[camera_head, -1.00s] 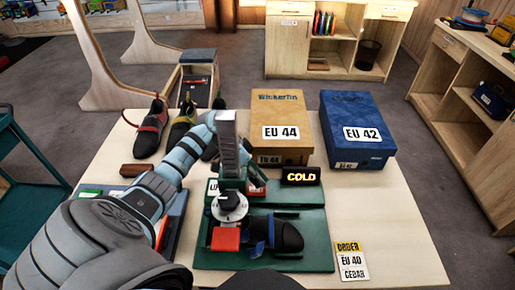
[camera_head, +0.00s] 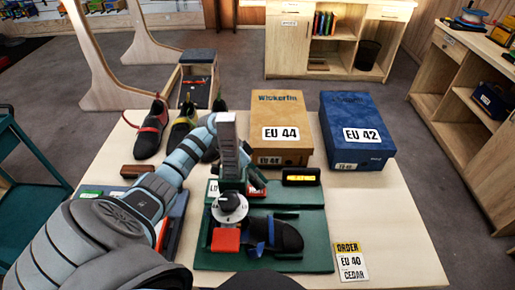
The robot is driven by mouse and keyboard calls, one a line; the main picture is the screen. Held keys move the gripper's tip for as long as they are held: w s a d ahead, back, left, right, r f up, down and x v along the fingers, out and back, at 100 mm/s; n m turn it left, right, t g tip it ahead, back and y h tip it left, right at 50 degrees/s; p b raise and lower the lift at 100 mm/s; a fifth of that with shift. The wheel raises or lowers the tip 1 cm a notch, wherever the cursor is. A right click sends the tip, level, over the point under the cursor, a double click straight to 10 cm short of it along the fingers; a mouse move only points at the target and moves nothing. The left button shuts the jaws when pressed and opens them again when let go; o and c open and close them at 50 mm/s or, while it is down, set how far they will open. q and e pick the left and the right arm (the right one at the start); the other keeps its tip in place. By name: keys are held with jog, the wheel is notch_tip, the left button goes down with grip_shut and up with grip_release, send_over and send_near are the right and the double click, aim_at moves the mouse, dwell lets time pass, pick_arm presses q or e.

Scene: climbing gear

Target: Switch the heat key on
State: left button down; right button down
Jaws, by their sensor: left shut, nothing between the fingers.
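The green machine base (camera_head: 315,225) stands on the table with a grey upright column (camera_head: 227,150), a round dial (camera_head: 229,207) and a red block (camera_head: 226,240). A dark shoe (camera_head: 288,236) lies on it. A small red and white key (camera_head: 258,189) sits behind the dial, right of the column, partly hidden. The black display (camera_head: 301,177) shows a lit yellow line too small to read. My left gripper (camera_head: 252,178) is shut and empty, just above or at the key, partly hidden by the column; contact cannot be told. My right gripper is not in view.
Shoe boxes marked EU 44 (camera_head: 281,115) and EU 42 (camera_head: 356,120) stand behind the machine. Several shoes stand at the back left, including a dark one with red trim (camera_head: 150,132). An order card (camera_head: 351,261) lies at the front right. The table's right side is clear.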

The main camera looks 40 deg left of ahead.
pick_arm(q)
jog(key=shift+r, duration=0.3)
notch_tip(320, 180, up, 6)
jog(key=p, duration=0.6)
